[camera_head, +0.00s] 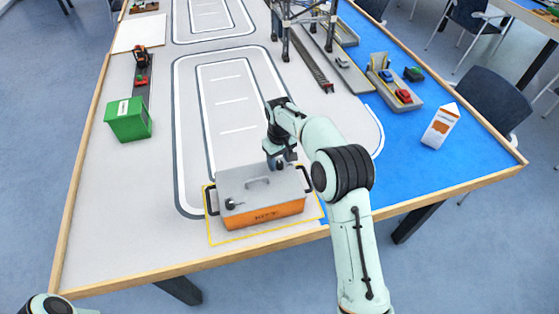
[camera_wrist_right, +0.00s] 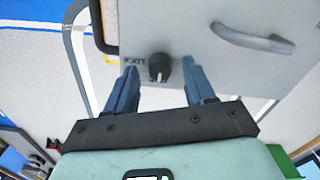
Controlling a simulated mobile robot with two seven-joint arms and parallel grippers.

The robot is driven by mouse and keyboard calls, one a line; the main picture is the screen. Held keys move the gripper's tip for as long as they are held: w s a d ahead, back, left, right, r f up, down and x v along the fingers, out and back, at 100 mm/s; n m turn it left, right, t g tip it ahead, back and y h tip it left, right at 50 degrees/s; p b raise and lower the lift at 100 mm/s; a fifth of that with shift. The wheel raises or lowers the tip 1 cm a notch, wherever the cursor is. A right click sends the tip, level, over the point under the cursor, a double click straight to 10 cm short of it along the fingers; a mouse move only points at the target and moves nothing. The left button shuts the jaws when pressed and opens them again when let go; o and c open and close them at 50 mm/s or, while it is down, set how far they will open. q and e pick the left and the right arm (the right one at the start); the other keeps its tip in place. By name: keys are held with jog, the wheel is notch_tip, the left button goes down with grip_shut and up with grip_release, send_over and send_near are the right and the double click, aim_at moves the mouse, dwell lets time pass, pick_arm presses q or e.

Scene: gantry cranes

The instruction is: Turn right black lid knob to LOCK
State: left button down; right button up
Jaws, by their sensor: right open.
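An orange box (camera_head: 265,216) with a grey lid (camera_head: 247,196) stands near the table's front edge. The right black lid knob (camera_wrist_right: 159,67) sits near the lid's edge, with small lettering beside it that I cannot read clearly. My right gripper (camera_head: 281,162) is over that back right part of the lid. In the wrist view my right gripper (camera_wrist_right: 162,72) is open, with one blue finger on each side of the knob and gaps to both. Whether the fingertips reach down to the knob's height is unclear. My left gripper is out of view.
A second black knob (camera_head: 231,203) is at the lid's left front, and a grey handle (camera_head: 257,183) is in its middle. Black side handles flank the box. A yellow outline (camera_head: 240,238) surrounds it. A green container (camera_head: 128,120) stands left; a white-orange carton (camera_head: 439,126) stands right.

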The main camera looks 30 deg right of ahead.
jog(key=shift+f, duration=0.1)
grip_shut()
